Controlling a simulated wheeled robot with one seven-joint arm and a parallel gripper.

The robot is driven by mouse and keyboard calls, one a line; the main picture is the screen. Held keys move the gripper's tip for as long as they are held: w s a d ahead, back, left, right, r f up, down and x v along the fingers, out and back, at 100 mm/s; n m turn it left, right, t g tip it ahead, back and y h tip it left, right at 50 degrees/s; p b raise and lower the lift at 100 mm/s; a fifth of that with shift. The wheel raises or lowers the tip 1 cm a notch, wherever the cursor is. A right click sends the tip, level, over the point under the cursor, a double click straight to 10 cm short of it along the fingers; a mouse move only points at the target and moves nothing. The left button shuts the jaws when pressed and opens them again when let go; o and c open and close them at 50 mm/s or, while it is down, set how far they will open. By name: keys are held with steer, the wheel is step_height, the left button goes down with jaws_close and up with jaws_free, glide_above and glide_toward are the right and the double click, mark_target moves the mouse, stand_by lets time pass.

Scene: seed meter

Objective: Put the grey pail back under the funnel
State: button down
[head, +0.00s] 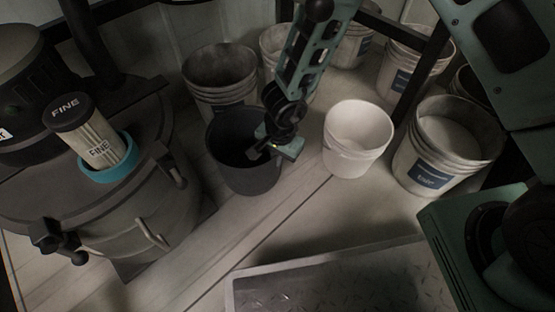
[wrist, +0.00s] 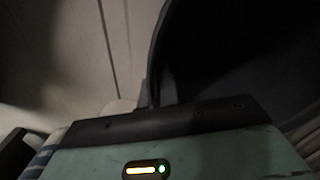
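The grey pail (head: 245,183), dark and open-topped, stands upright near the middle of the head view. My gripper (head: 268,150) reaches down to its right rim. In the wrist view the pail's dark wall (wrist: 158,45) runs down between my two close-set fingertips (wrist: 156,92), with the dark inside to the right. My gripper looks shut on the rim. I cannot tell whether the pail's base touches the floor. I cannot make out a funnel in either view.
A white pail (head: 357,140) stands just right. Labelled buckets (head: 440,170) (head: 217,85) stand right and behind. A large round machine (head: 130,220) with a "FINE" canister (head: 95,135) in a teal ring is at left. A metal plate (head: 330,285) lies in front; floor between is clear.

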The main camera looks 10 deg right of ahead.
steer(key=c, duration=1.6)
jaws_free()
steer(key=shift+c, duration=0.2)
steer(key=shift+r, duration=0.1)
step_height(320, 180, up, 7)
steer(key=p, duration=0.6)
steer(key=shift+s+d+r+p, duration=0.2)
steer(key=shift+d+p, duration=0.05)
steer(key=shift+p, duration=0.1)
